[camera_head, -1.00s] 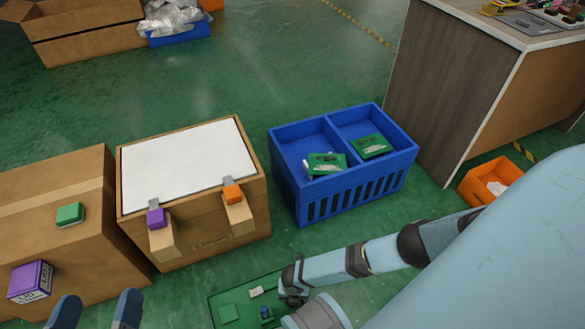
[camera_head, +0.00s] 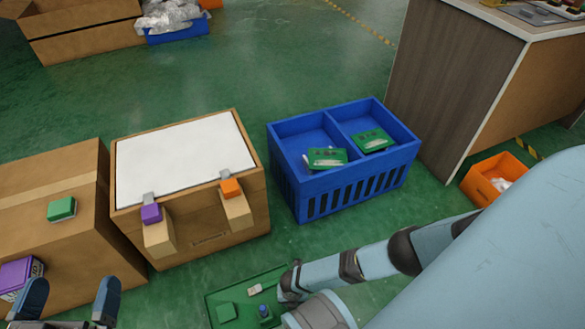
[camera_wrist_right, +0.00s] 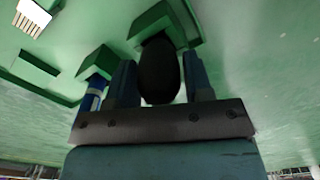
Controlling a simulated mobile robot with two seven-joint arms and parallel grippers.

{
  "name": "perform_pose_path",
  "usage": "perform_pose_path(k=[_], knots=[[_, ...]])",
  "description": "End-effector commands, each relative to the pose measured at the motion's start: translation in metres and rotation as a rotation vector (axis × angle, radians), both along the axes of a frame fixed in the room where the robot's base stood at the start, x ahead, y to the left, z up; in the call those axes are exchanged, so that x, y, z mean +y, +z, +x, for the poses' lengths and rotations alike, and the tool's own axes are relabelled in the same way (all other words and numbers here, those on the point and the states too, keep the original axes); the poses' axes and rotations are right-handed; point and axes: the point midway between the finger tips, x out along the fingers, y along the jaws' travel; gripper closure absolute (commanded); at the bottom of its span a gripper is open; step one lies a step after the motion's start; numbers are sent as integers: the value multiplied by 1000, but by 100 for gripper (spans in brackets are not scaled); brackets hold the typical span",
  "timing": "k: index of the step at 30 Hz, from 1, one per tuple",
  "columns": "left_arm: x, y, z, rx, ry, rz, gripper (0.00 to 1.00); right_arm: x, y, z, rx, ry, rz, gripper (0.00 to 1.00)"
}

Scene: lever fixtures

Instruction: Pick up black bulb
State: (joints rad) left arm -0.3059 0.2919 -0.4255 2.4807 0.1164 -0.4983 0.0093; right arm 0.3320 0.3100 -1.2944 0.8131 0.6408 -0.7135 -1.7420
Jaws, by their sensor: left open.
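The black bulb (camera_wrist_right: 159,70) shows in the right wrist view, between the fingers of my right gripper (camera_wrist_right: 160,85). Its top end is at a green block-like holder. Each finger lies close along one side of the bulb; whether they touch it is unclear. In the head view my right arm reaches over the green tray (camera_head: 245,286) on the floor, and the black bulb is not visible there. My left gripper (camera_head: 70,300) is open and empty at the lower left, near the cardboard box.
A blue-bodied part (camera_wrist_right: 93,95) stands beside the left finger in the right wrist view. A blue crate (camera_head: 290,185) with green boards, a white-topped box (camera_head: 185,165) with two levers, and a cardboard box (camera_head: 85,215) stand around. An orange bin (camera_head: 478,188) is at right.

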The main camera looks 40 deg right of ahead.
Motion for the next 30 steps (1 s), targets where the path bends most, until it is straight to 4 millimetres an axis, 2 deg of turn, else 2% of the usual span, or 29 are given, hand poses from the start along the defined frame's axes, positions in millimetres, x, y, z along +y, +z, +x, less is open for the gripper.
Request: perform_pose_path(k=[11, 17, 19, 21, 23, 30], knots=[[0, 2, 0, 4, -1, -2, 0, 0, 3, 0, 0, 0, 0, 76], [-2, 8, -4, 54, -6, -29, 0, 0, 25, 0, 0, 0, 0, 76], [-4, 10, -7, 92, -8, -55, 0, 0, 39, 0, -1, 0, 1, 76], [-9, 2, -15, 181, -1, -100, 0, -1, 55, 0, -1, 1, 1, 76], [-12, 2, -21, 231, -2, -131, 0, -1, 72, 0, -1, 1, 2, 76], [-8, 58, -19, 72, 34, -219, 0, -1, 142, 0, -1, 1, 1, 76]])
